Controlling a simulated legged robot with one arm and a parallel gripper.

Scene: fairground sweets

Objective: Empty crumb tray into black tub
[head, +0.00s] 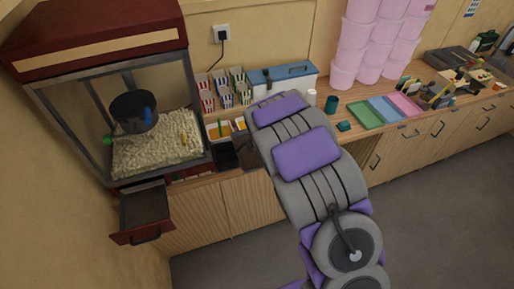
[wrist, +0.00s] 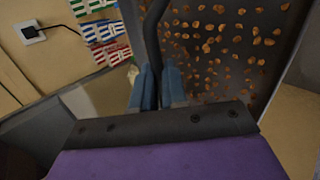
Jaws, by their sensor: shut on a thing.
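My gripper (wrist: 158,88) is shut on the dark handle (wrist: 152,40) of the crumb tray in the wrist view. The tray (wrist: 284,60) is dark and flat, with many brown crumbs (wrist: 225,40) scattered over its floor. It fills the upper right of that view and looks tilted. In the head view my arm hides the gripper; a dark piece beside it, probably the tray (head: 256,154), shows at the counter. The black tub (head: 226,156) stands on the counter just left of it. I cannot make out the tub in the wrist view.
The popcorn machine (head: 95,45) stands at left, with an open drawer (head: 145,208) jutting out below. Pink tubs (head: 365,45) are stacked farther right. The floor (head: 430,190) is clear.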

